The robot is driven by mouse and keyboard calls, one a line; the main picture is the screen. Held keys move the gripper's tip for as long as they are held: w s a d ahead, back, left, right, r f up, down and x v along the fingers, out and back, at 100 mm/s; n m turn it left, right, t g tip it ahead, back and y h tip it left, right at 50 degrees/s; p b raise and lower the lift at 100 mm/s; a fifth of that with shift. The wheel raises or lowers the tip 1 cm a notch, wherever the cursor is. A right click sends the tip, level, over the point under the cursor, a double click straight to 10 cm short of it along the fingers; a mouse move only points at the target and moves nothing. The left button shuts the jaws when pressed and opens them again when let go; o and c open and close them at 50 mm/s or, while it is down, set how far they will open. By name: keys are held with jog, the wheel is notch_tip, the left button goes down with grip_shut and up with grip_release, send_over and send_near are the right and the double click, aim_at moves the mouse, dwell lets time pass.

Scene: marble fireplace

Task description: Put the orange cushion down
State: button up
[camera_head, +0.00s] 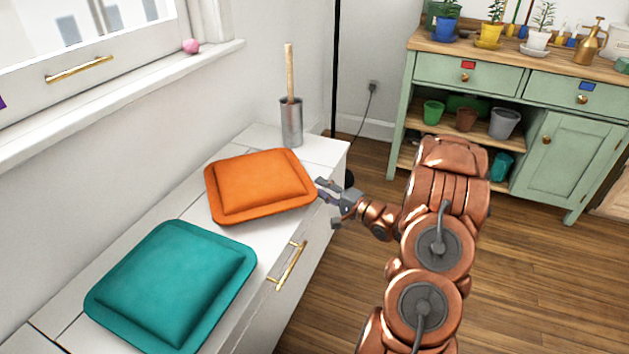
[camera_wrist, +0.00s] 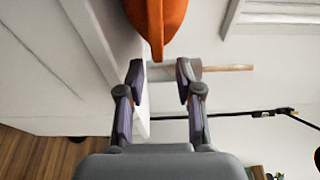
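The orange cushion (camera_head: 260,184) lies on the white bench top (camera_head: 318,148), between the teal cushion and the metal canister. My gripper (camera_head: 327,188) is at the cushion's right edge, over the bench's front side. In the wrist view my gripper (camera_wrist: 160,70) has its two fingers spread, with a gap between the tips. The orange cushion (camera_wrist: 156,22) shows there just beyond the fingertips, its narrow end pointing toward the gap. The fingers do not look closed on it. Whether a fingertip touches it I cannot tell.
A teal cushion (camera_head: 172,284) lies nearer on the bench. A metal canister (camera_head: 291,122) with a wooden handle stands behind the orange cushion. A brass handle (camera_head: 287,266) juts from the bench front. A green cabinet (camera_head: 565,153) with plants stands at the back right; open floor lies between.

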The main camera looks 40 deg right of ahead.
jog(key=p+v, duration=0.2)
jog(key=v, duration=0.5)
jog(key=shift+w, duration=0.1)
jog(key=w+d+f+n+g+h, duration=0.1)
jog(key=w+d+n+g+h, duration=0.1)
jog(key=w+n+g+h, duration=0.3)
jog(key=s+a+r+n+g, duration=0.3)
jog(key=s+a+r+g, duration=0.1)
jog(key=s+a, duration=0.7)
jog(key=s+a+r+n+g, duration=0.3)
jog(key=s+a+g, duration=0.3)
jog(key=s+a, duration=0.5)
jog(key=s+a+r+n+g, duration=0.4)
jog(key=s+a+r+g, duration=0.2)
jog(key=s+a, duration=0.5)
jog(key=s, duration=0.4)
jog(key=shift+a, duration=0.15)
